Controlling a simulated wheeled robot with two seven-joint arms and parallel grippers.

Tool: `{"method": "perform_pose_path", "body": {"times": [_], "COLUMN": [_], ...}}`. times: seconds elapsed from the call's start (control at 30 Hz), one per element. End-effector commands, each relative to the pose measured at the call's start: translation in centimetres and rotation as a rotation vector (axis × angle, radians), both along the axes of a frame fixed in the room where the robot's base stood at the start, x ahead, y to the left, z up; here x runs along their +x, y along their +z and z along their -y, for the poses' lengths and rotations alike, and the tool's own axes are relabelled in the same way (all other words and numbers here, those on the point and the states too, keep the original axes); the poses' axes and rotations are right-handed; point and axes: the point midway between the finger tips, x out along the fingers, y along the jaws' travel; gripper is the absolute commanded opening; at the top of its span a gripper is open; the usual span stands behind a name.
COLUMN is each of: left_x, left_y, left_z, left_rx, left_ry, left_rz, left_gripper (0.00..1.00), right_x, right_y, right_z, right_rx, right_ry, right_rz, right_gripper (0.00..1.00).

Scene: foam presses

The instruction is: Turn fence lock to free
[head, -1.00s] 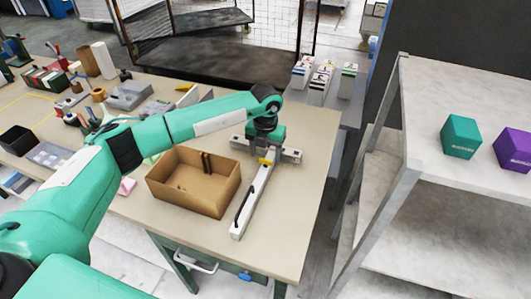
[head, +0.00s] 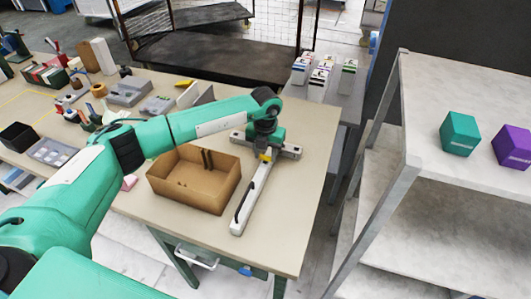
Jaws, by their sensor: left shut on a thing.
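A white fence bar (head: 255,192) with a black handle strip lies on the table, meeting a grey crosspiece (head: 291,151) at its far end in a T shape. A small yellow part, which looks like the fence lock (head: 265,156), sits where the two meet. My left gripper (head: 264,146) points down at this junction and is shut on the yellow part. Its fingertips are small and mostly hidden by the wrist. My right gripper is out of view.
An open cardboard box (head: 194,181) stands just left of the fence bar. Tools and trays crowd the table's left side. A grey shelf (head: 480,140) with a teal box (head: 460,134) and a purple box (head: 513,148) stands at right. The table's right part is clear.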

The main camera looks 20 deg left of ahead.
Motion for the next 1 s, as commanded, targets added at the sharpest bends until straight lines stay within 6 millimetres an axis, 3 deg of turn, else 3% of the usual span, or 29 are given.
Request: {"method": "perform_pose_path", "body": {"times": [0.37, 1.0], "left_x": [0.0, 0.0], "left_y": [-0.2, -0.1], "left_z": [0.0, 0.0], "left_rx": [0.000, -0.001], "left_ry": [0.202, 0.806], "left_rz": [0.001, 0.001], "left_gripper": [0.17, 0.17], "right_x": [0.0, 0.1], "right_y": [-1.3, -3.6], "right_z": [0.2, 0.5], "right_rx": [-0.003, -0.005], "right_ry": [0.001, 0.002], "right_rz": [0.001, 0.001], "right_gripper": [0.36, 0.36]}}
